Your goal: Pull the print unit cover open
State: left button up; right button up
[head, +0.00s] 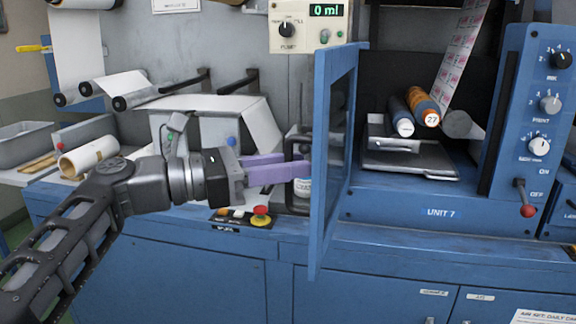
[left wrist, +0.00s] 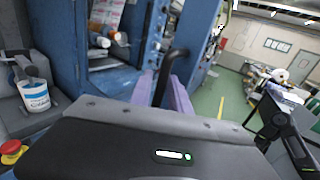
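The print unit cover (head: 320,215) is a blue framed door with a dark window. It stands swung out from UNIT 7 (head: 400,210), almost edge-on in the head view, leaving the opening uncovered. My left gripper (head: 305,169), with purple fingers, reaches the cover's outer face from the left. In the left wrist view, a black handle (left wrist: 172,62) rises between the fingers of my left gripper (left wrist: 165,82), which look closed around it. The fingertips are partly hidden. My right gripper is in neither view.
Rollers (head: 428,108) and a grey tray (head: 410,162) are inside the unit. The control panel (head: 528,115) stands on the right. A red-topped stop button (head: 261,216) and a white tub (left wrist: 33,92) are near the left arm. Green floor (left wrist: 210,98) lies beyond.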

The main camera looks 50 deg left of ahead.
pick_arm(q)
jog(key=shift+o, duration=0.9)
jog(key=v, duration=0.8)
